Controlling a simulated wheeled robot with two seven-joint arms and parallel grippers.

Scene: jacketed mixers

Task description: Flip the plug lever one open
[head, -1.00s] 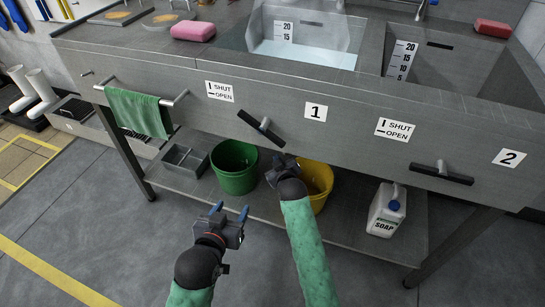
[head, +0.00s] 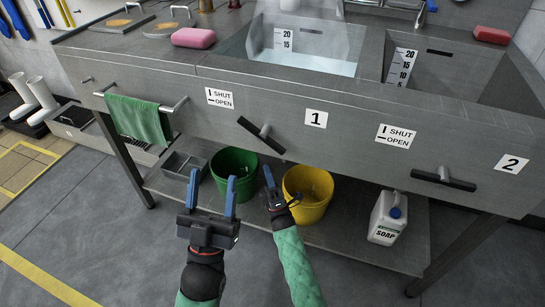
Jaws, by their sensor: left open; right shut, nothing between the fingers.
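The plug lever one (head: 261,135) is a dark bar on a metal stem on the sink front, left of the "1" label (head: 316,119). It is tilted, its left end higher than its right, between the shut and open directions on the SHUT/OPEN label (head: 220,97). My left gripper (head: 210,188) is open and empty, fingers pointing up, below and left of the lever. My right gripper (head: 268,177) is shut and empty, just below the lever with a gap, in front of the shelf. Neither gripper touches the lever.
Lever two (head: 443,179) lies nearly level at the right. A green bucket (head: 235,170), yellow bucket (head: 309,188) and soap jug (head: 388,218) stand on the lower shelf. A green towel (head: 138,118) hangs on a rail at the left. Basin one holds water (head: 300,62).

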